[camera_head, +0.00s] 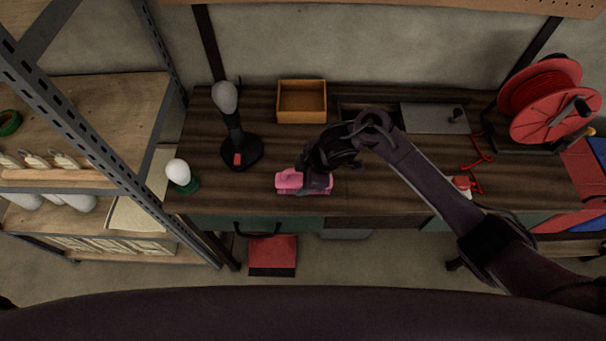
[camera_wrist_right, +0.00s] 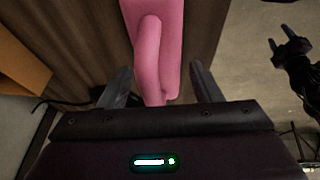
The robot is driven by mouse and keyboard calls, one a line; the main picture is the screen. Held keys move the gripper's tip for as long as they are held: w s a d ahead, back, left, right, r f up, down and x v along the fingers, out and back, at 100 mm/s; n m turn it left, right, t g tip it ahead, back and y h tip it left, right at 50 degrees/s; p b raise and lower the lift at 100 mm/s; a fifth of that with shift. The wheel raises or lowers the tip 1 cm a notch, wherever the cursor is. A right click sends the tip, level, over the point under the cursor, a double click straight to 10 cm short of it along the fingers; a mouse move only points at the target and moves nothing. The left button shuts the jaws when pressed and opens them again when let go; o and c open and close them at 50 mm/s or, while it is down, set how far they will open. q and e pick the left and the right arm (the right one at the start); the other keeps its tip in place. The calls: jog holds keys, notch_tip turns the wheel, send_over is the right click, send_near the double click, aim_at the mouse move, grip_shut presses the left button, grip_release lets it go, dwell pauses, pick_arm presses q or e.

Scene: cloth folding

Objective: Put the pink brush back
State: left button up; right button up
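The pink brush (camera_head: 288,181) lies on the dark wooden workbench (camera_head: 350,200), near its front edge. My right gripper (camera_head: 318,184) is down at the brush and hides part of it in the head view. In the right wrist view, the brush's pink handle (camera_wrist_right: 148,55) runs between the two fingers of my right gripper (camera_wrist_right: 162,88). The fingers stand apart, with a visible gap on the left side of the handle. My left gripper (camera_wrist_right: 282,38) appears small at the right of the wrist view, with its fingers apart, and is outside the head view.
An open wooden box (camera_head: 302,117) stands behind the brush. A black stand with a grey head (camera_head: 225,98) and a white-topped green item (camera_head: 179,172) are to the left. A red cable reel (camera_head: 545,100) is at the right. A metal shelf (camera_head: 90,140) borders the bench's left.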

jog(key=shift+o, duration=0.3)
jog(key=shift+r, duration=0.1)
jog(key=shift+r, duration=0.25)
jog(key=p+v, duration=0.1)
jog(key=v, duration=1)
jog(key=shift+d+r, duration=0.15)
jog(key=shift+r, duration=0.15)
jog(key=shift+s, duration=0.1)
